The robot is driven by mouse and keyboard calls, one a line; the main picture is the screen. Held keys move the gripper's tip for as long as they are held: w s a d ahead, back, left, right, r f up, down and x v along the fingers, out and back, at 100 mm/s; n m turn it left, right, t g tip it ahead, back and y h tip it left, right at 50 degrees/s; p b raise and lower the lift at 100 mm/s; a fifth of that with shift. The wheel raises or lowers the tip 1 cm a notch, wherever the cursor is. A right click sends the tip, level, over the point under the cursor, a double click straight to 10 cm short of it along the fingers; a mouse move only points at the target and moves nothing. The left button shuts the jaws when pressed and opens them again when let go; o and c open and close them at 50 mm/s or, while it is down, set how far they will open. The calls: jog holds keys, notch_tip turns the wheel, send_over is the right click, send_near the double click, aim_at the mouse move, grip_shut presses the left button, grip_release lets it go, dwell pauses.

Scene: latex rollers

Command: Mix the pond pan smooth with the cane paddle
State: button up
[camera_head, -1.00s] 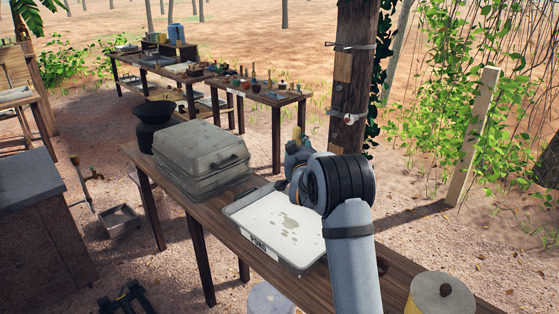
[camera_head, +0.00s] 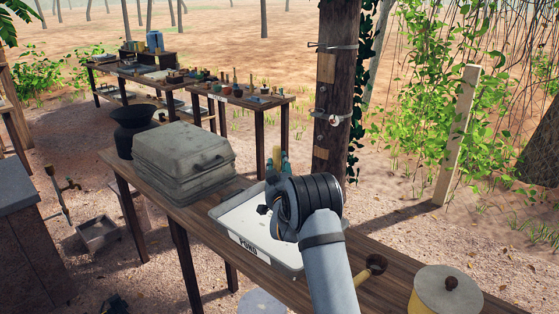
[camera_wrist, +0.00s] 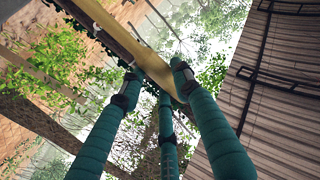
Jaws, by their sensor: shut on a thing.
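The pond pan (camera_head: 232,231) is a pale rectangular tray with a front label, on the wooden table left of my arm. Its visible contents are whitish; my arm hides its right part. My gripper (camera_head: 281,167) is over the pan's back right side, teal fingers pointing up. It is shut on the yellow cane paddle (camera_head: 277,154), whose upper end stands out above the fingers. In the wrist view the paddle (camera_wrist: 150,64) runs slantwise between the teal fingers (camera_wrist: 158,85). The paddle's lower end is hidden, so I cannot tell whether it touches the contents.
A grey lidded case (camera_head: 182,158) and a dark pot (camera_head: 132,130) stand left of the pan. A wooden post (camera_head: 336,90) rises just behind the table. A long table (camera_head: 240,93) stands behind.

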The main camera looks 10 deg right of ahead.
jog(key=shift+f, duration=0.6)
notch_tip(320, 180, down, 6)
jog(key=b, duration=0.9)
jog(key=shift+f+b, duration=0.15)
jog(key=shift+b, duration=0.2)
